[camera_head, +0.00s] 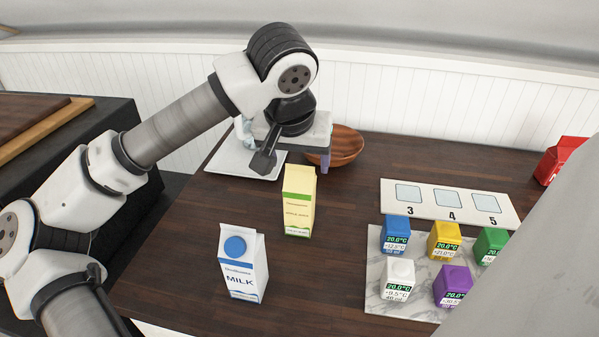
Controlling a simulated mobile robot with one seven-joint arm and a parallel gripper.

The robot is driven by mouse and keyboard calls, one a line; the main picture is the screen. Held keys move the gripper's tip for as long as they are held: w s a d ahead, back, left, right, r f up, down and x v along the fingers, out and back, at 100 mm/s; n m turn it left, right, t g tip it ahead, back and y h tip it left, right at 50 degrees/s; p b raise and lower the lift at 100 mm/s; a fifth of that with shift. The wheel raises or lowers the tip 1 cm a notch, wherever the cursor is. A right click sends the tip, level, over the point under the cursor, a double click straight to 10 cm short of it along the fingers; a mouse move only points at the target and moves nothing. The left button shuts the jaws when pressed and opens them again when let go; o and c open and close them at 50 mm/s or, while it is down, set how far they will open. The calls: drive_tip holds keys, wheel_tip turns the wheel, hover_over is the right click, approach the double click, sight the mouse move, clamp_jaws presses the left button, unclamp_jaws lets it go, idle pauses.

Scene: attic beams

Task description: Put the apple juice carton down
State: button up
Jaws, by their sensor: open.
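A pale yellow carton (298,211) with a green band stands upright on the dark wooden table (190,230); its printing is too small to read, but it looks like the juice carton.
A milk carton (243,265) stands in front to the left. A white tray (240,160) and a wooden bowl (346,146) lie behind. A numbered card (445,203) and several coloured cubes on a marble board (376,270) are at right.

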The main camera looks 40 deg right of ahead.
drive_tip(key=v, duration=0.7)
drive_tip(key=shift+b, duration=0.35)
